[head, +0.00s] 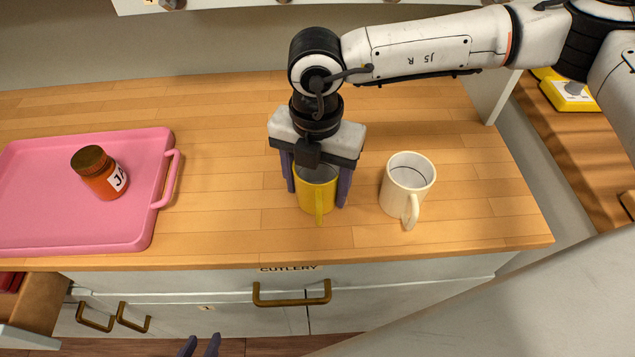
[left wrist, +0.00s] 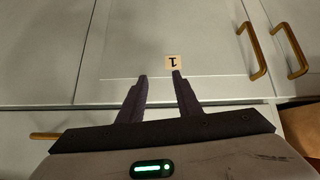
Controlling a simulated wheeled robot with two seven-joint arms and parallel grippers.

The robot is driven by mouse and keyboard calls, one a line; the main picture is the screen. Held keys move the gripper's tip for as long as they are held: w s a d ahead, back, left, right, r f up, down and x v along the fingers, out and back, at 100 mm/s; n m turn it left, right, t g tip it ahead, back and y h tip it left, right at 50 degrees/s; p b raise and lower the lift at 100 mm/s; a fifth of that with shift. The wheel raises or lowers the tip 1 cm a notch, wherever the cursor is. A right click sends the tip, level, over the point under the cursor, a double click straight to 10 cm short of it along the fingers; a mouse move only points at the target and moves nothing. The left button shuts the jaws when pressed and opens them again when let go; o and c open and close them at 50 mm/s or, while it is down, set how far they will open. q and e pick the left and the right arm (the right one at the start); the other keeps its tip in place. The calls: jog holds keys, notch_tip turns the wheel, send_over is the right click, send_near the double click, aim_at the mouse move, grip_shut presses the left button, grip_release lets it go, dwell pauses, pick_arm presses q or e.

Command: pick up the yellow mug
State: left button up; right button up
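The yellow mug (head: 318,197) stands upright on the wooden counter in the head view, its handle facing the near edge. My right gripper (head: 317,196), on the arm coming in from the right, points down over it. Its dark purple fingers are on the left and right sides of the mug, very close to its wall. I cannot tell whether they press on it. The palm hides the back of the mug's rim. My left gripper (head: 202,347) shows only its fingertips at the bottom of the head view. In the left wrist view its fingers (left wrist: 160,75) are apart and empty, facing the cabinet front.
A cream mug (head: 405,183) stands just right of the yellow mug. A pink tray (head: 50,228) with an orange jar (head: 101,174) is at the left. Below the counter are a cutlery drawer (head: 380,282) and an open drawer (head: 40,305). The counter between tray and yellow mug is clear.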

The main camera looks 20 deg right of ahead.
jog(key=shift+r, duration=0.15)
notch_tip(320, 180, up, 10)
jog(key=b, duration=0.1)
dwell(0.4)
